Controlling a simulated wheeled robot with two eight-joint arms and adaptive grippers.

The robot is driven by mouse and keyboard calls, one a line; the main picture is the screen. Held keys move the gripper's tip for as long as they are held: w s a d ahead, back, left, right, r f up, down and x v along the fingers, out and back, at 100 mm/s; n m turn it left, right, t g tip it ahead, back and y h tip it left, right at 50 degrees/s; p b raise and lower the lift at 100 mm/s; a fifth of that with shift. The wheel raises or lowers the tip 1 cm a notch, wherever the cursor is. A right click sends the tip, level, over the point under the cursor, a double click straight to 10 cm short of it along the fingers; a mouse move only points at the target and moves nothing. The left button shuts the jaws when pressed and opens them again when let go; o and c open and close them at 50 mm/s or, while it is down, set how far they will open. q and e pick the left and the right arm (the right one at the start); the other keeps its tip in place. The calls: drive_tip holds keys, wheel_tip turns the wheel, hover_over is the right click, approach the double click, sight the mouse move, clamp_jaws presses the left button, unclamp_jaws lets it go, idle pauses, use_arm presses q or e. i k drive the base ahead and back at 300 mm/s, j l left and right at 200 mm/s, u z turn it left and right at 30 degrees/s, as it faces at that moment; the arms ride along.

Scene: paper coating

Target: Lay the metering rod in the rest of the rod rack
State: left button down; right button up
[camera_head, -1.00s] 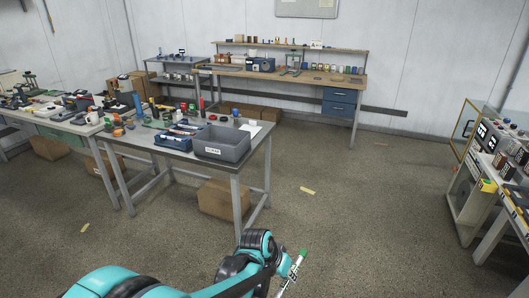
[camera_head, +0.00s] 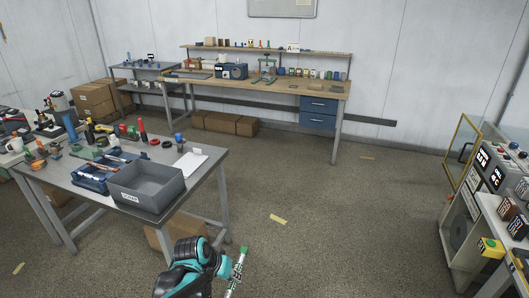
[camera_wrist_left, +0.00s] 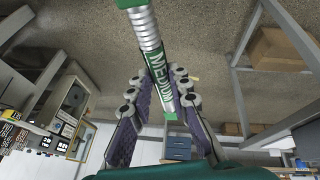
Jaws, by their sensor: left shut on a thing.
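The metering rod (camera_head: 239,268) has green ends and a silver wound part. It shows at the bottom of the head view, tilted, clear of any table. My left gripper (camera_head: 229,270) is shut on it. In the left wrist view the rod (camera_wrist_left: 150,38) runs between the two fingers of the left gripper (camera_wrist_left: 158,100), with a green label reading MEDIUM. I cannot pick out the rod rack or its rest for certain in either view. My right gripper is not in view.
A grey table (camera_head: 205,178) at left carries a grey bin (camera_head: 148,190), a blue tray (camera_head: 90,180) and small items. A wooden bench (camera_head: 325,89) stands at the back wall. A machine cabinet (camera_head: 462,225) is at right. Open floor lies between them.

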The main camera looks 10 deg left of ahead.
sight(128, 153)
drive_tip(key=i+l, duration=0.1)
drive_tip(key=i, duration=0.6)
drive_tip(key=i+u, duration=0.1)
drive_tip(key=i, duration=0.6)
drive_tip(key=i+l, duration=0.2)
drive_tip(key=i, duration=0.45)
drive_tip(key=i+j+u, duration=0.15)
drive_tip(key=i+u, duration=0.65)
drive_tip(key=i+l+u, duration=0.15)
drive_tip(key=i+u, duration=0.25)
drive_tip(key=i+j, duration=0.1)
drive_tip(key=i, duration=0.15)
